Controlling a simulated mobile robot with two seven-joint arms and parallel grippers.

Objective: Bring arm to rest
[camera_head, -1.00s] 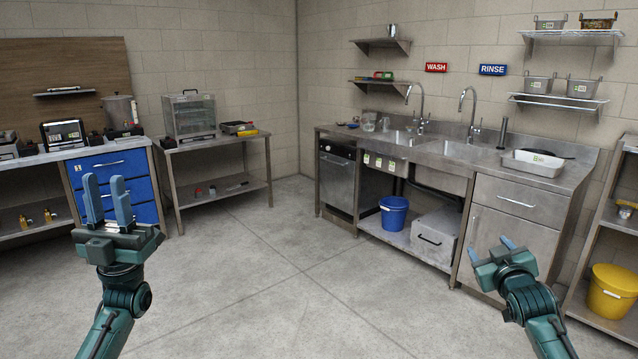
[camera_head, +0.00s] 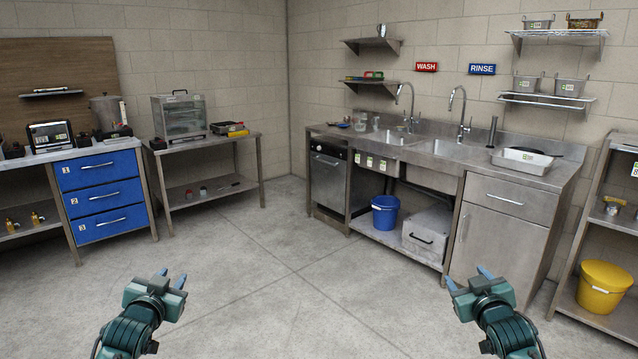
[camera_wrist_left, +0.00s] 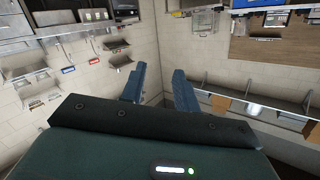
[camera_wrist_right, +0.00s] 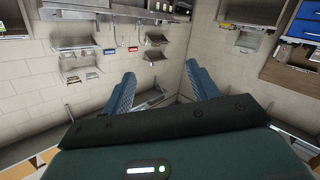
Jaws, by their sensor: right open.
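My left gripper (camera_head: 172,280) is low at the left of the head view, over bare floor. Its blue fingers are apart with nothing between them, and they also show apart in the left wrist view (camera_wrist_left: 160,90). My right gripper (camera_head: 467,279) is low at the right of the head view, in front of the sink unit's cabinet. Its fingers are apart and empty, as the right wrist view (camera_wrist_right: 163,85) shows. Both grippers stand at about the same height, clear of all furniture.
A steel sink unit (camera_head: 508,196) stands at the right, with a blue bucket (camera_head: 384,213) on its lower shelf. A yellow bucket (camera_head: 603,286) is at far right. A blue drawer unit (camera_head: 101,196) and a steel table (camera_head: 205,145) stand at left. The middle floor (camera_head: 290,270) is clear.

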